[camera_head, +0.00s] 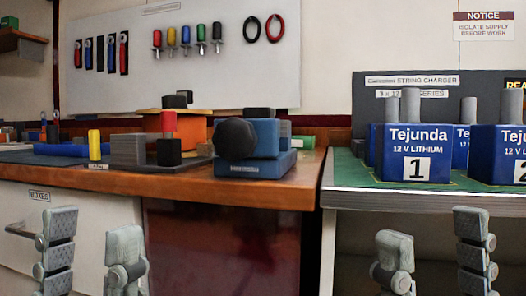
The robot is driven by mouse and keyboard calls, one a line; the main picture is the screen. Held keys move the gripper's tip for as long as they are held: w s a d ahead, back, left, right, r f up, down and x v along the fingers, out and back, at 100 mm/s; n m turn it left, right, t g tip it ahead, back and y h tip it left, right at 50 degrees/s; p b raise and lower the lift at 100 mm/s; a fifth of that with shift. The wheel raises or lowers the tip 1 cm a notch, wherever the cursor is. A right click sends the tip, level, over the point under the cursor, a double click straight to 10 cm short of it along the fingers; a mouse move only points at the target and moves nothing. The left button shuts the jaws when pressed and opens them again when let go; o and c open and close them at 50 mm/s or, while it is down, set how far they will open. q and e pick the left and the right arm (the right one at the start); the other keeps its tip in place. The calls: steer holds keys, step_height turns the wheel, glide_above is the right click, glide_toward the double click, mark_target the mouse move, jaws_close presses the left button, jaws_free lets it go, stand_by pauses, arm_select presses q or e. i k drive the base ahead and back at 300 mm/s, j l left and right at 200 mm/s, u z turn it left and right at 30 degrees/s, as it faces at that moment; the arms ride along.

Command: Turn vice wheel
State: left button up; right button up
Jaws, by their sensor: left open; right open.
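A blue vice (266,139) stands near the front edge of the wooden workbench, at the middle of the view. Its dark round wheel (236,139) faces me on the vice's left front. My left gripper (93,228) is at the lower left, with its two fingers spread apart and nothing between them. It shows lower in the view and to the left of the wheel. My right gripper (434,230) is at the lower right, also open and empty, below the batteries in the view. Neither gripper touches the vice or its wheel. The lower parts of both grippers are cut off by the frame.
Left of the vice are grey and black blocks, a yellow cylinder (95,145) and an orange block (193,132). Blue Tejunda batteries (412,166) stand on the green-topped bench at right. A white tool board (190,75) hangs behind. The bench front edge lies beyond my grippers.

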mark_target(235, 139)
steer(key=k+l+u, duration=0.1)
steer(key=k+l, duration=0.25)
steer(key=l, duration=0.2)
steer(key=k+l, duration=0.3)
steer(key=l, duration=0.2)
steer(key=u, duration=0.05)
